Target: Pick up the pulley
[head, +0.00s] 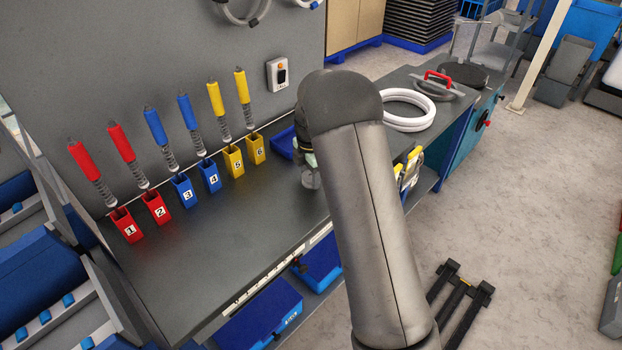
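No thing in the head view is clearly a pulley. My gripper is mostly hidden behind the arm. A small metallic and greenish part (309,172) shows just left of the arm, low over the bench; it may belong to my gripper. I cannot see fingertips or anything held.
White rings (407,109) lie on the bench right of the arm, near a dark round plate (464,74). Numbered red, blue and yellow holders (182,190) line the back, with coiled tools above. A blue tray (283,143) sits behind the arm. The front left bench top is clear.

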